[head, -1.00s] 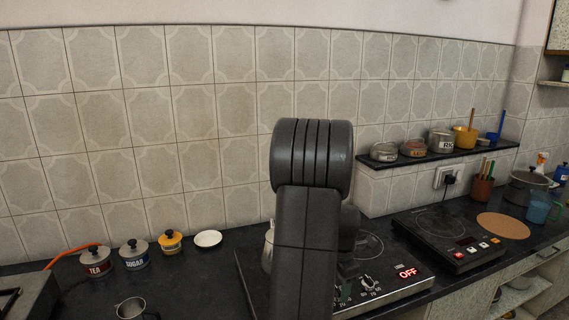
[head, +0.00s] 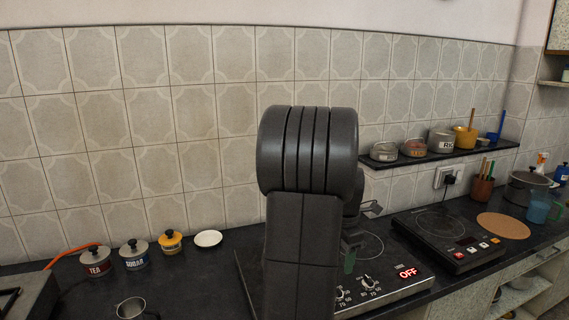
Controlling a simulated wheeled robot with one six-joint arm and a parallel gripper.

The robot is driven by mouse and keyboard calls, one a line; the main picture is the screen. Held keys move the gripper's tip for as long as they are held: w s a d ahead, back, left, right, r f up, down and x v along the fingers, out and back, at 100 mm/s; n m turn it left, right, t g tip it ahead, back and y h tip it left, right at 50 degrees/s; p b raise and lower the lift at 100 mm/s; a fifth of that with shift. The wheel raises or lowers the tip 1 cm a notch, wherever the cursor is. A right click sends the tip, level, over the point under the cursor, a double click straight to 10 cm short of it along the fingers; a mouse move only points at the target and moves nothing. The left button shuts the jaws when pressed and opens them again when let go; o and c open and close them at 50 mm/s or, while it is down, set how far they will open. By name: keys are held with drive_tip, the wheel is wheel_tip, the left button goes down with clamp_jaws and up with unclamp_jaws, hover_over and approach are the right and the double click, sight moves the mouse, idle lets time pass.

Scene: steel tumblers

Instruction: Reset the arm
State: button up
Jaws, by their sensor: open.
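My arm rises in the middle of the head view and covers much of the stovetop area behind it. My gripper (head: 372,208) shows only in part, just right of my arm's upper joint and above the cooktop. It is open, and I see nothing held in it; part of it is hidden behind my arm. A steel tumbler (head: 130,308) stands on the counter at the bottom left, cut by the frame edge.
The steel cooktop (head: 400,287) reads OFF. A black induction plate (head: 446,240) lies to its right. Tea (head: 96,262), sugar (head: 134,255) and yellow (head: 171,242) jars and a white saucer (head: 208,239) stand left. A shelf (head: 445,154) with pots is behind right.

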wheel_tip(320, 180, down, 10)
drive_tip(key=shift+f, duration=0.1)
drive_tip(key=m, duration=0.4)
drive_tip(key=shift+m, duration=0.4)
drive_tip(key=m, duration=0.5)
drive_tip(key=m+p, duration=0.1)
drive_tip(key=m, duration=0.4)
drive_tip(key=shift+m, duration=2.6)
drive_tip(key=shift+s+r, duration=0.15)
drive_tip(key=shift+r, duration=0.05)
